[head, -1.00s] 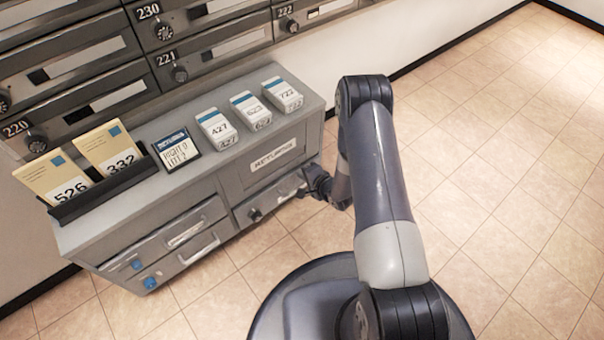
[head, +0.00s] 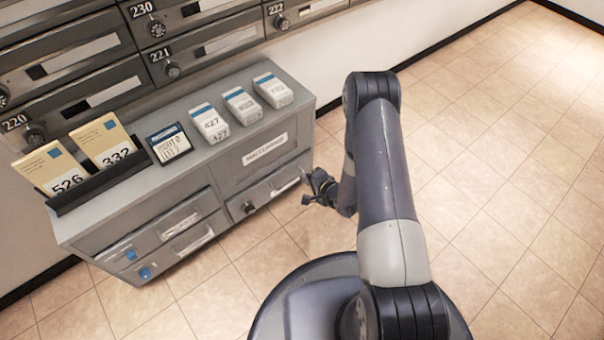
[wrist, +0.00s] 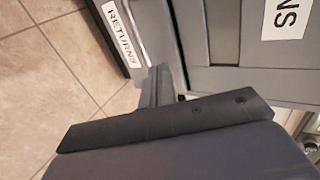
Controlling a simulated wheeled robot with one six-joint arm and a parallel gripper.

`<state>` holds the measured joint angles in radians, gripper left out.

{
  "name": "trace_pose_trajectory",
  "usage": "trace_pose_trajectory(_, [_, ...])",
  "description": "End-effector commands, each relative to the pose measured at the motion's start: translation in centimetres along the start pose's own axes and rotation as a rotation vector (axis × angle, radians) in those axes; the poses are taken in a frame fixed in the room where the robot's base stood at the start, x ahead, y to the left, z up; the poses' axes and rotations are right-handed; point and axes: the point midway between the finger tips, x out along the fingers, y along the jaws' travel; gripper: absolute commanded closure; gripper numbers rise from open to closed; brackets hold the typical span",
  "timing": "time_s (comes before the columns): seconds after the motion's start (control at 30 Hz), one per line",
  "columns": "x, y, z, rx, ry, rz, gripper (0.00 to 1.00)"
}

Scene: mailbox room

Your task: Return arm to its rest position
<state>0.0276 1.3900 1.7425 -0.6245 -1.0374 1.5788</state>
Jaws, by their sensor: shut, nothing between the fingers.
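My arm reaches out over the floor in the head view. My gripper (head: 306,174) is shut and empty, beside the right end of the grey cabinet (head: 240,84), near the handle of its lower right drawer (head: 268,192). I cannot tell in the head view whether the tips touch the handle. In the wrist view the dark fingers of my gripper (wrist: 156,88) are together in front of the grey cabinet front, beside a white RETURNS label (wrist: 120,32). Part of a second label (wrist: 286,18) shows at the top right.
On the cabinet top are a dark rack (head: 100,183) with two yellow envelopes, a small dark sign (head: 168,144) and three white numbered boxes, the middle one (head: 242,105) among them. Mailboxes (head: 150,45) line the wall behind. Tiled floor (head: 500,180) is open at the right.

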Motion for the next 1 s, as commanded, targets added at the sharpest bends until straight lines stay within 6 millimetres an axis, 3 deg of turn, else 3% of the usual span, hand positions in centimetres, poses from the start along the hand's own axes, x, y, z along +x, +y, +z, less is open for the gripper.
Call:
trace_pose_trajectory(0.2, [-4.2, -0.2, -0.1, 0.004, 0.002, 0.003, 1.0])
trace_pose_trajectory(0.4, [-6.3, -0.1, -0.1, 0.002, 0.002, 0.001, 1.0])
trace_pose_trajectory(0.83, [-6.6, 0.1, 0.0, 0.001, 0.001, 0.0, 1.0])
trace_pose_trajectory(1.0, [-5.3, 0.2, 0.0, -0.002, 0.0, 0.0, 1.0])
